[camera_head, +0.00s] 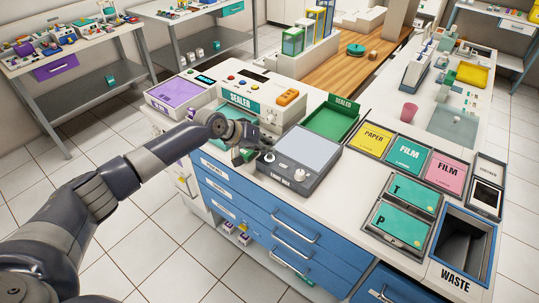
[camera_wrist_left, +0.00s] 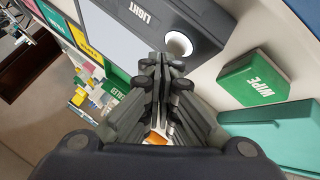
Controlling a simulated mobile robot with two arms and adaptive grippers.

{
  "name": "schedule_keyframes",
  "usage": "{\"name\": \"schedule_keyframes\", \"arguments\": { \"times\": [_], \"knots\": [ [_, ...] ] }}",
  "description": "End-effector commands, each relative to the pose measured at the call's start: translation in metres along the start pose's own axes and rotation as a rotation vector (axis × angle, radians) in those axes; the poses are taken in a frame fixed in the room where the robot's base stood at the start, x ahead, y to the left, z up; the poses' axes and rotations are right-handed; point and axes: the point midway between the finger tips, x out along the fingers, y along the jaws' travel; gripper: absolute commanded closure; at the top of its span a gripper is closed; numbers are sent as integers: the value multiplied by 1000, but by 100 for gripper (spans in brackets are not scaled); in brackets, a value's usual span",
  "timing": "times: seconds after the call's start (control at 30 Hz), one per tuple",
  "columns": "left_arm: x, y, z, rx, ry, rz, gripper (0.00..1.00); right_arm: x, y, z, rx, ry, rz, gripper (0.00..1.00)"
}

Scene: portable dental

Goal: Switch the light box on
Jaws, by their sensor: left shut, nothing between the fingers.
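The light box (camera_head: 318,147) is a dark grey box with a pale panel on top, standing on the white counter above the blue drawers. Its front carries a "LIGHT" label and a round white knob (camera_wrist_left: 178,43). I cannot tell whether its panel is lit. My left gripper (camera_head: 265,150) is at the left end of the light box. In the left wrist view its fingers (camera_wrist_left: 165,72) are shut and empty, with the tips just beside the knob. I cannot tell whether they touch it. My right gripper is in neither view.
A green wipe box (camera_wrist_left: 252,80) lies close to the gripper. The sealer (camera_head: 250,98) and a green tray (camera_head: 331,120) stand behind. Film and paper bins (camera_head: 413,160) and a waste opening (camera_head: 463,245) are on the right.

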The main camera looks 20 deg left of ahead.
Motion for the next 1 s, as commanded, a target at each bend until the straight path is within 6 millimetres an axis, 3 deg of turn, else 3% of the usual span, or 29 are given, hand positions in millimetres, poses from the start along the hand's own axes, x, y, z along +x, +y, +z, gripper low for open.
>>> {"name": "schedule_keyframes", "arguments": {
  "times": [0.27, 0.8, 1.0],
  "knots": [
    [-4, 3, -3, 0, 0, 0, 100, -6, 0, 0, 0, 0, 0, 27],
    [-41, 30, -30, 0, 0, 0, 100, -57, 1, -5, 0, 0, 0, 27],
    [-42, 30, -30, 0, -1, -1, 100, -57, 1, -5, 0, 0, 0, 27]
  ]
}}
